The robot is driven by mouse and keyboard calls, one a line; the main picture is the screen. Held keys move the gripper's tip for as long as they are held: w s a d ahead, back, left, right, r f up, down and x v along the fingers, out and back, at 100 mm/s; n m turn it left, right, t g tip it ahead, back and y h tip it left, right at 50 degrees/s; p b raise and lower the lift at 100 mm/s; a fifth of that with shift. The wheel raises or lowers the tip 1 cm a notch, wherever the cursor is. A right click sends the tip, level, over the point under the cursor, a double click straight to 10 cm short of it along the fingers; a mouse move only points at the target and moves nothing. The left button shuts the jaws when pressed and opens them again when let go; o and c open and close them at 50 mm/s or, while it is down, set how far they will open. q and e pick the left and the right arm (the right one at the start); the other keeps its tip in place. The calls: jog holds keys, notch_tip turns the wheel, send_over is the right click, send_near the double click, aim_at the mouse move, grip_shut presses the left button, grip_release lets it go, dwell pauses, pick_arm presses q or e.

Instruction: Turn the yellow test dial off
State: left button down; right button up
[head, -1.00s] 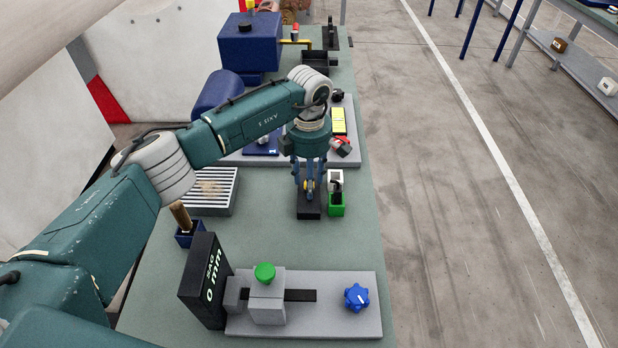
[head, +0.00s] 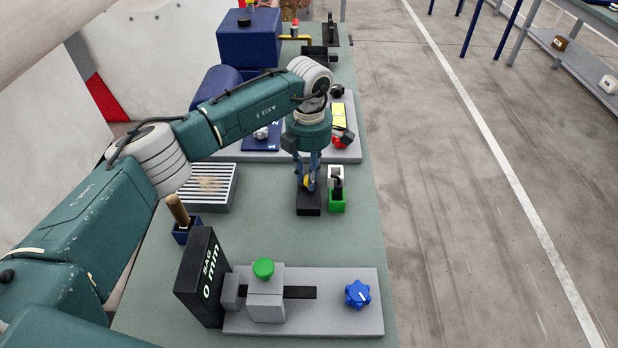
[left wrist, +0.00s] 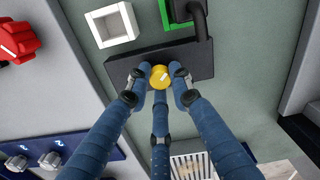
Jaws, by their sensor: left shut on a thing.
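The yellow test dial (left wrist: 160,76) is a small round knob with a pale mark on its face. It sits on a black block (left wrist: 118,68), which stands upright on the bench in the head view (head: 309,209). My left gripper (left wrist: 158,82) is shut on the dial, with its blue fingertips around the knob's edge. In the head view the left gripper (head: 308,186) points down over the block, and only a bit of yellow shows between its fingers. My right gripper is not in view.
A fixture with a green knob (head: 263,268) and a blue dial (head: 358,294) is in front. A red knob (left wrist: 18,40) is on the panel behind.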

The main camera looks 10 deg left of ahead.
pick_arm(q)
jog(key=n+b, duration=0.2)
jog(key=n, duration=0.2)
jog(key=shift+f+n, duration=0.1)
jog(key=shift+n, duration=0.2)
jog(key=shift+n+b, duration=1.15)
jog(key=shift+n, duration=1.15)
jog(key=c, duration=1.5)
grip_release()
jog(key=shift+c, duration=0.2)
notch_tip(320, 180, up, 12)
